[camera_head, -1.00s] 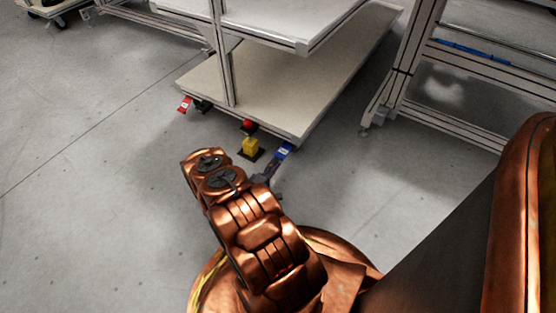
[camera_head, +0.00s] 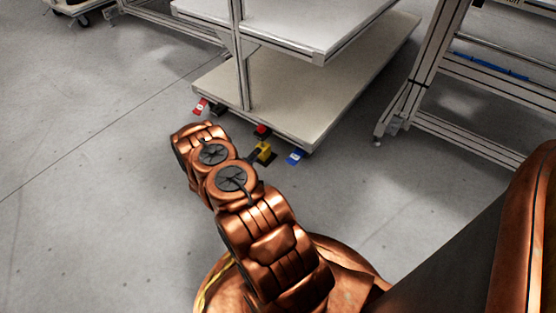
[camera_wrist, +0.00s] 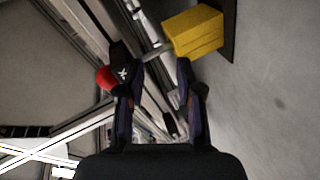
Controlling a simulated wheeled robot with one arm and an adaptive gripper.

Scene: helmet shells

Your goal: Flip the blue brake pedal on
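The blue brake pedal (camera_head: 296,157) sticks out low at the front corner of the white cart's lower deck, above the floor. Its exact tilt is too small to tell. It does not show in the wrist view. My gripper (camera_wrist: 157,68) has its two dark fingers apart, with nothing seen held between them. In the head view my gripper is mostly hidden by my copper arm; a dark part shows left of the yellow block (camera_head: 264,152), apart from the blue pedal. In the wrist view the yellow block (camera_wrist: 193,32) lies just beyond the right fingertip.
A red pedal (camera_head: 200,106) sits at the cart's left corner. A red knob (camera_head: 262,130) sits behind the yellow block; a red round part (camera_wrist: 105,78) lies beside the left finger in the wrist view. The white cart deck (camera_head: 330,90) overhangs. Grey floor in front is clear.

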